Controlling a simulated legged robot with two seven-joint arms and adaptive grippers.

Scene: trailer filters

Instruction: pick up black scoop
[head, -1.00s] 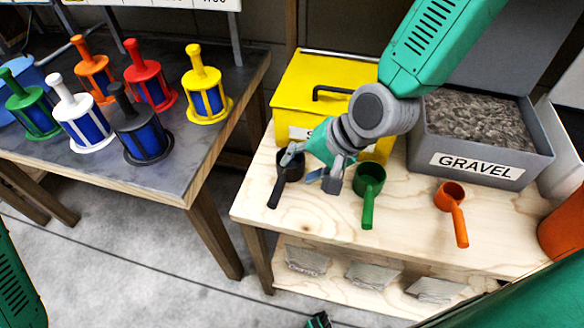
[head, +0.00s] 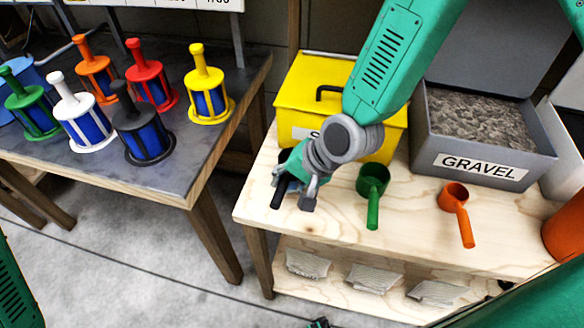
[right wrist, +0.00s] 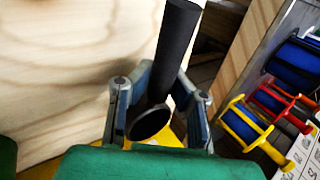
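The black scoop (head: 277,197) is on the light wooden table, largely covered by my right gripper in the head view. Its handle tip shows beside the gripper. In the right wrist view the scoop's dark handle (right wrist: 174,50) runs up between the two fingers, with its round end lower down. My right gripper (head: 294,192) is open around the scoop; the fingers (right wrist: 162,88) stand on both sides, and firm contact is not visible. A small dark and green piece at the bottom edge of the head view may be my left gripper; its fingers cannot be made out.
A green scoop (head: 373,183) and an orange scoop (head: 455,197) lie to the right. A yellow lidded box (head: 300,95) and a grey gravel bin (head: 500,172) stand behind. The grey table (head: 215,135) at left holds several coloured filters.

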